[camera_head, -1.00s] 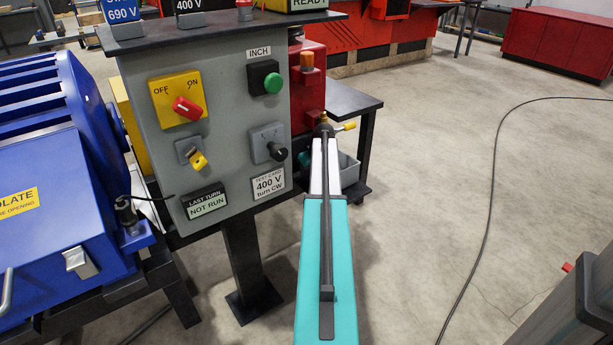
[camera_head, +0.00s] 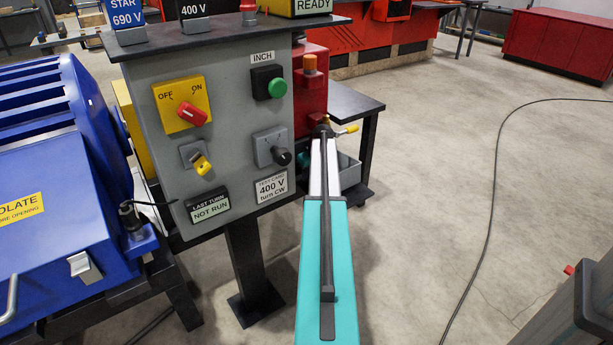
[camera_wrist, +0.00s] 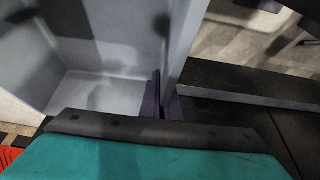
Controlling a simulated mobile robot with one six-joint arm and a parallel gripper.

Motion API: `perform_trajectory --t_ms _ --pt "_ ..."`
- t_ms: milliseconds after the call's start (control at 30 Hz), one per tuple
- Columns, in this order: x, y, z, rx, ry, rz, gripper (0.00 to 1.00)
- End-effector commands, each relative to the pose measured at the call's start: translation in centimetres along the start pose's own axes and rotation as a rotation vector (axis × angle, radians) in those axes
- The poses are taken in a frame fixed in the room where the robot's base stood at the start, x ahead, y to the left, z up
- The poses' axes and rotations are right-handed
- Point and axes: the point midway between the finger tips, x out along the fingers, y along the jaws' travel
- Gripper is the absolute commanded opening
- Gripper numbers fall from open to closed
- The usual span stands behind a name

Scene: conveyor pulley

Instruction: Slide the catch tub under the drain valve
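The catch tub (camera_head: 349,171) is a grey open box, low at the foot of the red housing in the head view, partly hidden behind my arm. In the wrist view its pale inside (camera_wrist: 95,92) fills the left. The drain valve with a yellow handle (camera_head: 347,130) is on the red housing, above the tub in the picture; my arm overlaps it. My gripper (camera_wrist: 163,100) has dark purple fingers close together on either side of the tub's thin wall, apparently shut on it. In the head view the fingers are hidden.
A grey control panel (camera_head: 225,150) on a post stands left of my arm, with a blue machine (camera_head: 50,225) beyond it. A dark bench (camera_head: 350,102) stands behind the tub. A black cable (camera_head: 489,210) lies on open floor at the right.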

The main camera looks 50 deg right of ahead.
Motion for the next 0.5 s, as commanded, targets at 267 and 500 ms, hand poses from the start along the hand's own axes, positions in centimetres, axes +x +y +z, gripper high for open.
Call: perform_trajectory --t_ms 267,500 --pt "0.59 -0.56 -1.46 -0.007 0.012 -0.007 0.0" --pt "0.69 -0.54 -1.55 -0.007 0.012 -0.007 0.0"
